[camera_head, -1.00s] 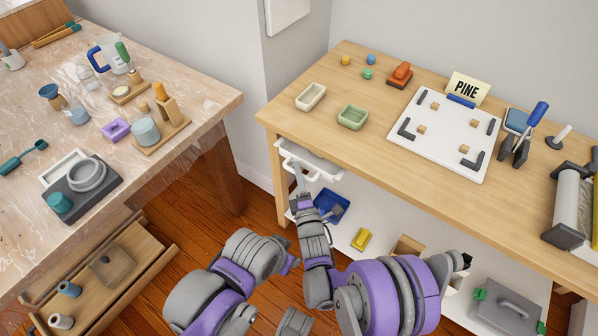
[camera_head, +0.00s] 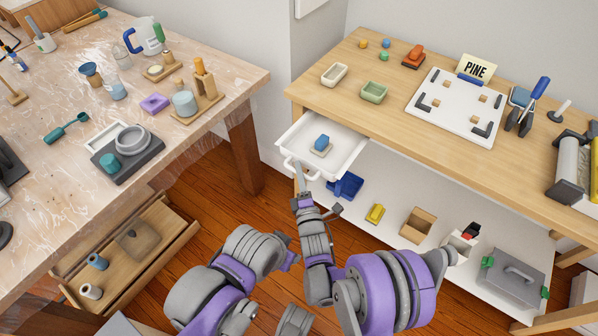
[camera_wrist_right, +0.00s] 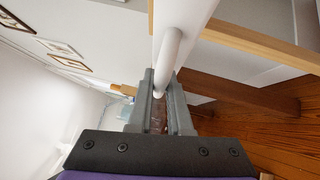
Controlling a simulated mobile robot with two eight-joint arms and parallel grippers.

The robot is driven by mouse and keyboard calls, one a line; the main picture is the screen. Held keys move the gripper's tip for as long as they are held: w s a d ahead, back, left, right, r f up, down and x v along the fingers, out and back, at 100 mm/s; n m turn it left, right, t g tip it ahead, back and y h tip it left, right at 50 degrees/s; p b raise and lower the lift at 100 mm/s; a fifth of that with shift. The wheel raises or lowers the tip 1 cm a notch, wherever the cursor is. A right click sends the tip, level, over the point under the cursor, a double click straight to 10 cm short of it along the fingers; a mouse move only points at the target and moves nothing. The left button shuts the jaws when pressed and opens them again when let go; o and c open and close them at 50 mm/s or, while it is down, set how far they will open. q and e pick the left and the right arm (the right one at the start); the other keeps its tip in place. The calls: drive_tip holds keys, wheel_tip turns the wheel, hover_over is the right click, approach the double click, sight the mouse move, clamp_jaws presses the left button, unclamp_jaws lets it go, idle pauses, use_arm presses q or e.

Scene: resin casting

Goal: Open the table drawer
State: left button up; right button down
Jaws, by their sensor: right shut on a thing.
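The white table drawer (camera_head: 346,152) is pulled out from under the left end of the wooden table (camera_head: 400,115). A blue block on a pale base (camera_head: 321,145) lies inside it. My right gripper (camera_head: 299,172) is at the drawer's front. In the right wrist view its fingers (camera_wrist_right: 160,95) are shut around the white bar handle (camera_wrist_right: 167,55). My left gripper cannot be made out in the head view.
A white lower shelf (camera_head: 395,222) holds a blue bin (camera_head: 345,186), a yellow object (camera_head: 375,213) and a grey toolbox (camera_head: 513,277). A plastic-covered workbench (camera_head: 215,115) stands at left, with an open wooden drawer (camera_head: 150,245) below.

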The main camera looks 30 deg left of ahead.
drive_tip(key=c, duration=0.9)
unclamp_jaws()
drive_tip(key=shift+o, duration=0.2)
drive_tip(key=b+v, duration=0.5)
drive_tip(key=v, duration=0.5)
drive_tip(key=shift+s+d, duration=0.25)
drive_tip(key=shift+d, duration=0.05)
drive_tip(key=shift+f, duration=0.1)
